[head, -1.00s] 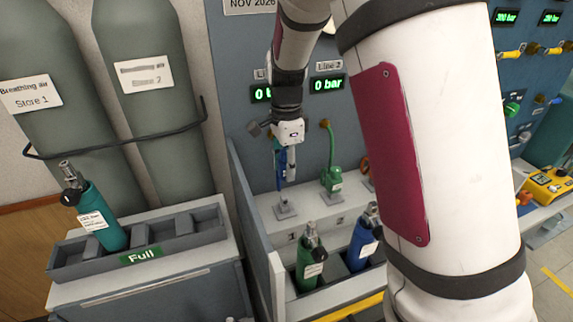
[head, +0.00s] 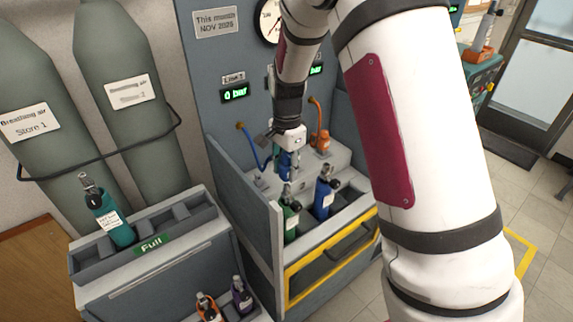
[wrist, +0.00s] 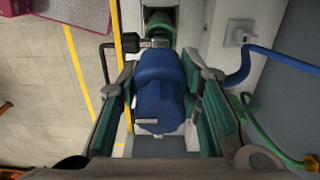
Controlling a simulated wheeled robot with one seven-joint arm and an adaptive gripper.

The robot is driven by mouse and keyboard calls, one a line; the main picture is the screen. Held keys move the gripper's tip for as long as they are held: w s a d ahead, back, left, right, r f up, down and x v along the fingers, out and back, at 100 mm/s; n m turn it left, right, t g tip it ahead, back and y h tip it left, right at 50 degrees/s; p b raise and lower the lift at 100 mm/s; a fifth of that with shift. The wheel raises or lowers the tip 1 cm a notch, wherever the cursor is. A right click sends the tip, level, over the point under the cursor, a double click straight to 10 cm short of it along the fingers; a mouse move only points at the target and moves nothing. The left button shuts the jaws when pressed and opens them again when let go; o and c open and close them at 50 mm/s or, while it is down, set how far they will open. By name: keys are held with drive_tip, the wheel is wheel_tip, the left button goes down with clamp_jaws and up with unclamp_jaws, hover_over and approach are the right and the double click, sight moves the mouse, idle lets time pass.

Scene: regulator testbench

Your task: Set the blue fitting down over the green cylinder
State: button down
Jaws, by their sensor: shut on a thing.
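The blue fitting (wrist: 160,90) is held between the two fingers of my gripper (wrist: 160,76) in the wrist view. In the head view the fitting (head: 286,163) shows just below my gripper (head: 286,150), above the green cylinder (head: 291,226). The green cylinder stands in the bench rack, partly hidden by the rack's side wall. In the wrist view its green body (wrist: 158,13) and dark valve (wrist: 152,43) show just beyond the fitting. Whether the fitting touches the valve cannot be told.
A blue cylinder (head: 325,197) stands close to the right of the green one. A grey side panel (head: 262,225) borders the rack on the left. A blue hose (wrist: 285,58) and a green hose (wrist: 265,125) show in the wrist view. An orange fitting (head: 321,141) stands behind.

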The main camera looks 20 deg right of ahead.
sight(287, 155)
drive_tip(key=shift+f, duration=0.9)
drive_tip(key=shift+f+b, duration=0.4)
drive_tip(key=shift+f, duration=1.5)
idle(1.3)
drive_tip(key=c, duration=1.1)
unclamp_jaws()
drive_tip(key=shift+o, duration=0.2)
wheel_tip(287, 155, up, 12)
